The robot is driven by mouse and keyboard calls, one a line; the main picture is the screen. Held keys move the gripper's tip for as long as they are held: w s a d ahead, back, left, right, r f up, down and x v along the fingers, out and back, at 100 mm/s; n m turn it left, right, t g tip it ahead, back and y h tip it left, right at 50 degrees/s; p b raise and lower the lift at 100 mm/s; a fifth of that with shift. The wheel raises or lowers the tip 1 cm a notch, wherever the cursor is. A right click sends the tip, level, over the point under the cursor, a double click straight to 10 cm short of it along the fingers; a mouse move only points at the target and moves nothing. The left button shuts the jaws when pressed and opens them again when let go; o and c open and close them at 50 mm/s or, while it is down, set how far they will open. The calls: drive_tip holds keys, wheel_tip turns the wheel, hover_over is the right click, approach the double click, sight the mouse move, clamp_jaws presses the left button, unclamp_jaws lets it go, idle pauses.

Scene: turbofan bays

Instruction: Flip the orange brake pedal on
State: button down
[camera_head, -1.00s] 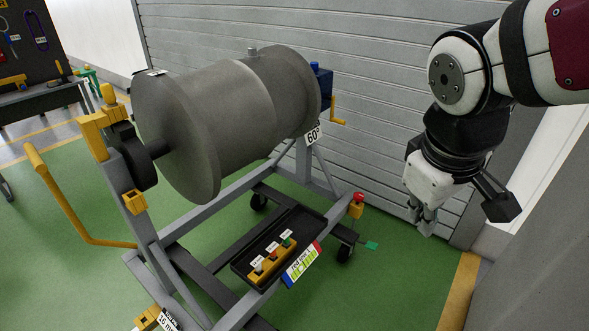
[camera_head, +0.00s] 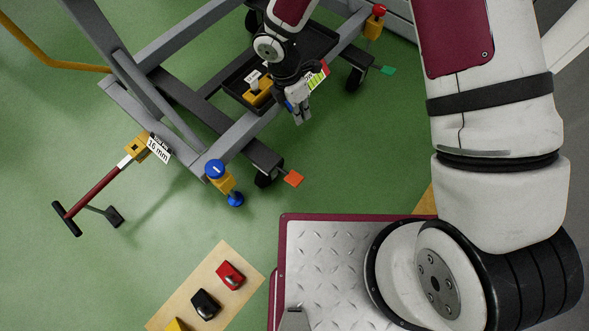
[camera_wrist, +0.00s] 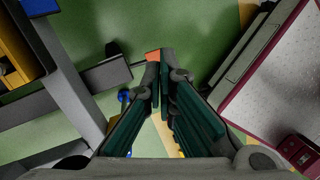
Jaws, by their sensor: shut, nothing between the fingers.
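The orange brake pedal (camera_head: 293,178) is a small flat plate at the caster on the cart's near right corner, close above the green floor. Its tilt is too small to tell. My gripper (camera_head: 302,120) points down beside the cart's right rail, above and apart from the pedal in the head view. Its fingers are shut and empty. In the wrist view the orange pedal (camera_wrist: 153,56) shows just past the fingertips (camera_wrist: 161,60), which partly cover it.
A green pedal (camera_head: 387,70) sits at the far right caster, below a red knob (camera_head: 378,10). A blue-topped knob (camera_head: 215,169) stands near the orange pedal. A red-handled tool (camera_head: 92,190) sticks out at left. Green floor right of the pedal is clear.

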sight(297, 180)
drive_tip(key=s+a+f+n+b, duration=0.1)
drive_tip(key=s+a+f, duration=0.1)
drive_tip(key=f, duration=0.5)
drive_tip(key=s+a+f+n+g+b, duration=0.1)
drive_tip(key=s+a+f+n+b, duration=0.1)
drive_tip(key=f, duration=0.5)
drive_tip(key=shift+s+n, duration=0.25)
drive_tip(key=shift+n, duration=0.05)
drive_tip(key=shift+a, duration=0.1)
drive_tip(key=b+x, duration=0.5)
drive_tip(key=x, duration=0.8)
drive_tip(key=shift+s+a+f, duration=0.1)
drive_tip(key=shift+a+f, duration=0.05)
drive_tip(key=shift+f, duration=0.35)
drive_tip(key=shift+s+d+f+b, duration=0.25)
drive_tip(key=shift+d+f+b, duration=0.05)
drive_tip(key=shift+f+b, duration=0.25)
drive_tip(key=shift+b+x, duration=0.55)
drive_tip(key=shift+x, duration=0.25)
drive_tip(key=shift+b+x, duration=0.85)
drive_tip(key=shift+x, duration=0.55)
drive_tip(key=shift+s, duration=0.1)
